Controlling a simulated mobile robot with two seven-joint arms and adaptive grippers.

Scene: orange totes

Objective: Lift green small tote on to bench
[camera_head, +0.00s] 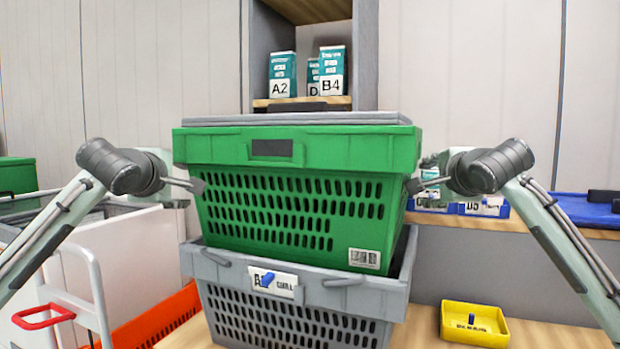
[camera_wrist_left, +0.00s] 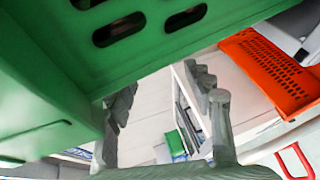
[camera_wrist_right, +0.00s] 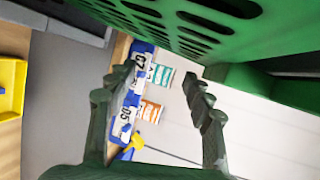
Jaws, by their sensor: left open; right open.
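The green small tote (camera_head: 295,195) has slotted walls, a dark label patch and a grey lid on top. It sits on a grey tote (camera_head: 300,310), a little tilted. My left gripper (camera_head: 198,186) is open at the tote's left side, just below the rim. My right gripper (camera_head: 412,186) is open at its right side, also below the rim. The green wall fills the upper part of the left wrist view (camera_wrist_left: 170,45) and of the right wrist view (camera_wrist_right: 240,30). I cannot tell whether the fingers touch it. The bench (camera_head: 540,334) is partly hidden behind the totes.
A yellow tray (camera_head: 474,323) lies on the bench at the right. A shelf above holds cartons marked A2 (camera_head: 282,75) and B4 (camera_head: 332,70). Blue bins (camera_head: 484,208) stand on a ledge at the right. An orange tote (camera_head: 160,318) and a white cart (camera_head: 135,255) are at the left.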

